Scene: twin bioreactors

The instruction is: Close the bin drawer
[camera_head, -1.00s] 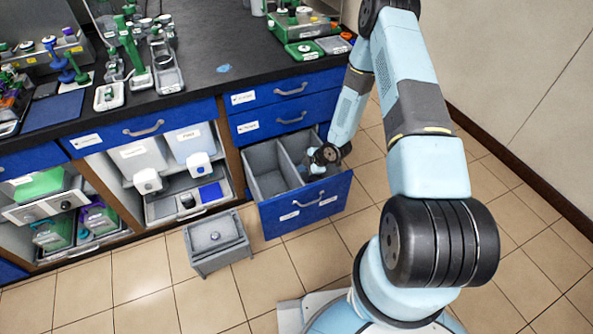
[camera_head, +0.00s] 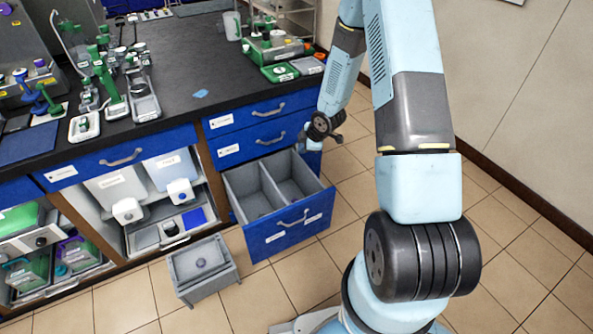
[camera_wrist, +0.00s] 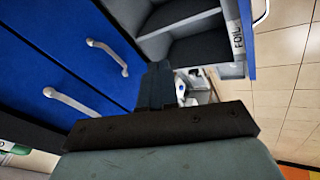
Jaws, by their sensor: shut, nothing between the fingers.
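The bin drawer (camera_head: 298,236) is the blue-fronted bottom drawer, pulled well out of the bench. Its grey inside has two compartments divided lengthwise, and both look empty in the head view. The front has a grey handle (camera_head: 292,219) and white labels. My gripper (camera_head: 337,139) is shut and empty. It hangs above the drawer's far right side, close to the cabinet's right end, and looks apart from the drawer. In the wrist view, my dark fingers (camera_wrist: 156,84) point toward the drawer's grey inside (camera_wrist: 196,52).
Two shut blue drawers (camera_head: 240,134) with grey handles sit above the open one. Open shelves with bins (camera_head: 126,210) lie farther left. Tiled floor (camera_head: 345,215) is clear right of the drawer.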

